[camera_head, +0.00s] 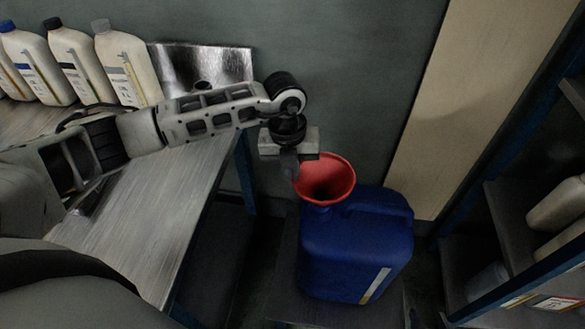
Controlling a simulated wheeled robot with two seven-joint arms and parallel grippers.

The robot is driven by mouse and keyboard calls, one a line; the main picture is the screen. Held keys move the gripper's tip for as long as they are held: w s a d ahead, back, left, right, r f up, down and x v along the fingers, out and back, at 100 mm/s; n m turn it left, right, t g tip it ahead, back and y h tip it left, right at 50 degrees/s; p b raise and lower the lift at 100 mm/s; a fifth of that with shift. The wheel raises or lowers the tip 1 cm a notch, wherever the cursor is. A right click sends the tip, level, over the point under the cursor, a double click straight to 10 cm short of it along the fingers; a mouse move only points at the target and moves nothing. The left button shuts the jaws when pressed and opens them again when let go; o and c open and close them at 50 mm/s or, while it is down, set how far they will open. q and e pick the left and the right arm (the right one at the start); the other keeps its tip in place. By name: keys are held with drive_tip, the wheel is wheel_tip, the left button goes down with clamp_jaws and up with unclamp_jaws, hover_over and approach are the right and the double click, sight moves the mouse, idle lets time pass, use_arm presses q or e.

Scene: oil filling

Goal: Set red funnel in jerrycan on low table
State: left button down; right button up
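The red funnel (325,182) sits upright, wide mouth up, at the top left of the blue jerrycan (352,252). Its lower end is hidden, so I cannot tell how deep its spout sits in the jerrycan's mouth. The jerrycan stands upright on the low table (336,314). My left gripper (292,168) points down at the funnel's left rim. Its fingers are close together and appear shut on that rim, partly in shadow. My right gripper is not in view.
A metal workbench (150,222) stands at the left, with several white bottles (125,65) at its back. A metal sheet or tray (205,62) is behind my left arm. A shelf rack (510,225) with containers stands at the right. A beige panel (470,90) leans behind.

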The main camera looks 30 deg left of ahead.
use_arm(q)
drive_tip(key=shift+f, duration=0.1)
use_arm(e)
drive_tip(key=shift+f, duration=0.1)
use_arm(q)
drive_tip(key=shift+f+b, duration=0.65)
drive_tip(key=shift+f, duration=0.1)
use_arm(e)
drive_tip(key=shift+d+f, duration=0.1)
drive_tip(key=shift+f, duration=0.4)
use_arm(q)
drive_tip(key=c, duration=1.6)
unclamp_jaws()
